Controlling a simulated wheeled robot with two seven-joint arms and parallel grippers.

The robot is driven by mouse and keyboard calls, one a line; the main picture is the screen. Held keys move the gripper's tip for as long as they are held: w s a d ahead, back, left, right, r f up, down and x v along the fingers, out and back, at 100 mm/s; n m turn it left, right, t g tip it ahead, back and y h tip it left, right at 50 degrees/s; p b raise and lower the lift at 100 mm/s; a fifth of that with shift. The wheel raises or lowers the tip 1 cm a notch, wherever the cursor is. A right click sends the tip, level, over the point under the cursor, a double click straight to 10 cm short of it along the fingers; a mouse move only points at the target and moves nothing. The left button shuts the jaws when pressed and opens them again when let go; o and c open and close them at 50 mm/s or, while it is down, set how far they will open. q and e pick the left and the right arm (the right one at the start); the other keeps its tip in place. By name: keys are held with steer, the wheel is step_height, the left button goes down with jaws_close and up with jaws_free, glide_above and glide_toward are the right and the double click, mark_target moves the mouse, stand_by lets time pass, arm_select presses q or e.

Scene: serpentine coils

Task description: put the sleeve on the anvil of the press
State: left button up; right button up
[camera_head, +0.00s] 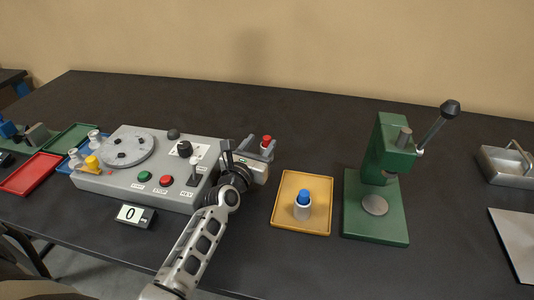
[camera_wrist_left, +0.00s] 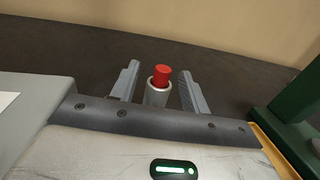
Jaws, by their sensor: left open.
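In the left wrist view the cylinder (camera_wrist_left: 157,95) shows between the fingers of my left gripper (camera_wrist_left: 155,92). The left gripper (camera_head: 259,147) is open, with a gap to each finger. A white cylinder with a blue top (camera_head: 303,207) stands upright in the yellow tray. I cannot tell for certain which cylinder is the sleeve. The green press (camera_head: 385,150) stands right of the tray; its round grey anvil (camera_head: 375,205) is bare. My right gripper is not in view.
The yellow tray (camera_head: 284,222) lies between the control box (camera_head: 130,187) and the press. The press lever (camera_head: 435,126) rises to the upper right. A metal bin (camera_head: 500,170) and a grey plate (camera_head: 515,240) are at far right. The back table is clear.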

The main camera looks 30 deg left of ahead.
mark_target(265, 142)
arm_select(q)
steer(key=w, duration=0.1)
steer(key=w+b, duration=0.1)
steer(key=w, duration=0.1)
steer(key=w+b, duration=0.1)
steer(key=w, duration=0.1)
steer(key=shift+f, duration=0.35)
steer(key=shift+w+r+b, duration=0.15)
steer(key=shift+w+b, duration=0.15)
steer(key=shift+c, duration=0.4)
jaws_close()
